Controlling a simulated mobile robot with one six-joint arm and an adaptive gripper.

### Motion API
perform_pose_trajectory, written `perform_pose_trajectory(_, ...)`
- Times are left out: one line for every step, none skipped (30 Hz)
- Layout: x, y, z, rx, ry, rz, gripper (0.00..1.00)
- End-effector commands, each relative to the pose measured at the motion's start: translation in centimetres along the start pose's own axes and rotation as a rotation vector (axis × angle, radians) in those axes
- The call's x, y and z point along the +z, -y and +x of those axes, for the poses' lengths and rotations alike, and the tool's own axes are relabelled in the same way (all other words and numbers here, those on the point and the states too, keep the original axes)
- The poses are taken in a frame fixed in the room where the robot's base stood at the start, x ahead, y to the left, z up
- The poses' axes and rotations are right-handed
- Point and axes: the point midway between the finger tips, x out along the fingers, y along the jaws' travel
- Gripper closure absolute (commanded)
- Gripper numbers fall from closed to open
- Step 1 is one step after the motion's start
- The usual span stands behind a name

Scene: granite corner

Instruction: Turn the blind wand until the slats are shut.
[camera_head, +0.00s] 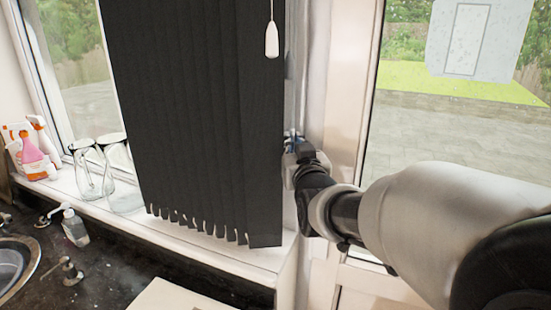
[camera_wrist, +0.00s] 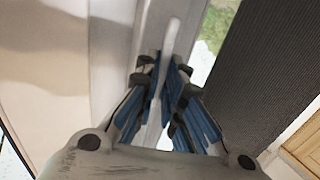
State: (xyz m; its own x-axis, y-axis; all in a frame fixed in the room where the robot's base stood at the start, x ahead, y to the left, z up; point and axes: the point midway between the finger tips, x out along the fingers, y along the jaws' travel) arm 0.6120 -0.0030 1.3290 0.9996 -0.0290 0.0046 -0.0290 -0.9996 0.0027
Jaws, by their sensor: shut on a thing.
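The dark vertical blind slats (camera_head: 195,110) hang in front of the window in the head view, close together and overlapping, with an uneven lower edge. I cannot tell how far each slat is turned. In the wrist view a broad dark slat face (camera_wrist: 265,75) fills the right side. My gripper (camera_head: 293,138) is just right of the slats' right edge. In the wrist view its blue-padded fingers (camera_wrist: 167,95) are shut on a slim white rod, the blind wand (camera_wrist: 172,38), which runs up and away between them. In the head view the gripped part of the wand is not clear.
A white cord pull (camera_head: 271,40) hangs in front of the slats. Upturned glasses (camera_head: 122,180) and spray bottles (camera_head: 32,150) stand on the sill. A soap dispenser (camera_head: 74,226) and sink (camera_head: 12,265) are lower left. A glazed door (camera_head: 440,130) is at right.

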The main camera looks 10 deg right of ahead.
Motion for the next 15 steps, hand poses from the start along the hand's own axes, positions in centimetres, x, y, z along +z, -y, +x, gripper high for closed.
perform_pose_trajectory(-0.46,0.18,0.06,0.016,-0.016,0.002,1.00)
perform_pose_trajectory(-0.53,0.17,0.06,0.028,-0.016,0.002,1.00)
perform_pose_trajectory(-0.60,0.22,0.06,0.041,-0.017,0.002,1.00)
perform_pose_trajectory(-0.63,0.22,0.05,0.051,-0.017,0.002,1.00)
perform_pose_trajectory(-0.64,0.19,0.04,0.060,-0.016,0.002,1.00)
perform_pose_trajectory(-0.64,0.20,0.02,0.071,-0.014,0.002,1.00)
perform_pose_trajectory(-0.63,0.21,0.00,0.077,-0.013,0.003,1.00)
perform_pose_trajectory(-0.62,0.22,-0.02,0.083,-0.012,0.002,1.00)
perform_pose_trajectory(-0.60,0.21,-0.03,0.089,-0.010,0.002,1.00)
perform_pose_trajectory(-0.60,0.18,-0.04,0.093,-0.009,0.002,1.00)
perform_pose_trajectory(-0.59,0.14,-0.05,0.096,-0.008,0.004,1.00)
perform_pose_trajectory(-0.60,0.11,-0.06,0.099,-0.008,0.004,1.00)
perform_pose_trajectory(-0.61,0.08,-0.06,0.100,-0.007,0.004,1.00)
perform_pose_trajectory(-0.62,0.06,-0.06,0.101,-0.007,0.004,1.00)
perform_pose_trajectory(-0.62,0.04,-0.06,0.101,-0.007,0.004,1.00)
